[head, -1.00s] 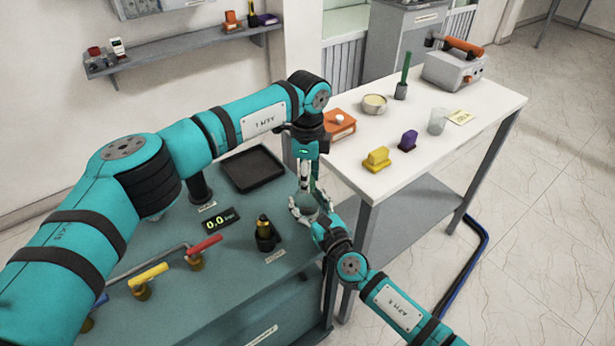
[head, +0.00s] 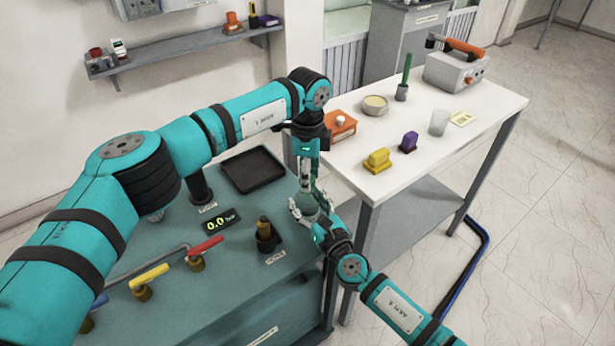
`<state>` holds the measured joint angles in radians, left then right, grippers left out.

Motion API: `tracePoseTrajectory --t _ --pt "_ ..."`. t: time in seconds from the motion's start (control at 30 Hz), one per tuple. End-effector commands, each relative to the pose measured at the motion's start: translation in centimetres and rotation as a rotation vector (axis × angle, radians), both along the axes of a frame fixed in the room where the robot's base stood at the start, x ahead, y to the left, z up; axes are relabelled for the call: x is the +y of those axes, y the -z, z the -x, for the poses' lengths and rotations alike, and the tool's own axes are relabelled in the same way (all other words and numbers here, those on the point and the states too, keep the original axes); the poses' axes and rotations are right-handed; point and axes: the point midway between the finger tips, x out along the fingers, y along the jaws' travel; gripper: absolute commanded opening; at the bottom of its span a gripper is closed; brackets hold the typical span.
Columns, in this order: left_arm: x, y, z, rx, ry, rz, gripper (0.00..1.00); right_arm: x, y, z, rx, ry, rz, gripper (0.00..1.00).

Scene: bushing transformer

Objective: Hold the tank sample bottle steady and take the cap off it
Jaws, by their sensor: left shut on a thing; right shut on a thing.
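The tank sample bottle (head: 309,204) is a small, pale, clear vessel, upright in the air beside the right edge of the teal bench. My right gripper (head: 309,212) comes from the lower right and is shut around its body. My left gripper (head: 305,183) points straight down above it and is shut at the bottle's top, where the cap sits. The cap is hidden between the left fingers, so I cannot tell whether it is still seated on the neck.
The teal bench (head: 225,285) carries a black tray (head: 252,169), a pressure display (head: 221,220), coloured valve levers (head: 205,246) and a dark holder with a brass-coloured piece (head: 265,235). The white table (head: 345,180) holds yellow (head: 376,160) and purple (head: 408,142) blocks, a beaker (head: 439,122) and an orange box (head: 340,124).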

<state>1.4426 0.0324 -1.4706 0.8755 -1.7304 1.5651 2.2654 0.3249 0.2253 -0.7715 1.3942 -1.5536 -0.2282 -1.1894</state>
Motion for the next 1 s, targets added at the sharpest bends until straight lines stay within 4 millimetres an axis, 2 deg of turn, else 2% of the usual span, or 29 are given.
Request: tracePoseTrajectory --t 0.3,0.77,1.0 --pt "0.1 -1.2 -0.1 -0.002 -0.002 -0.001 0.0 -0.1 0.2 0.0 0.003 0.001 0.001 0.0" --pt "0.0 -1.7 0.0 -0.001 0.0 0.0 0.0 0.0 0.2 0.0 0.003 0.0 0.001 0.0" --pt "0.0 -4.4 -0.1 -0.003 0.0 0.001 0.0 0.0 0.2 0.0 0.003 0.0 0.001 0.0"
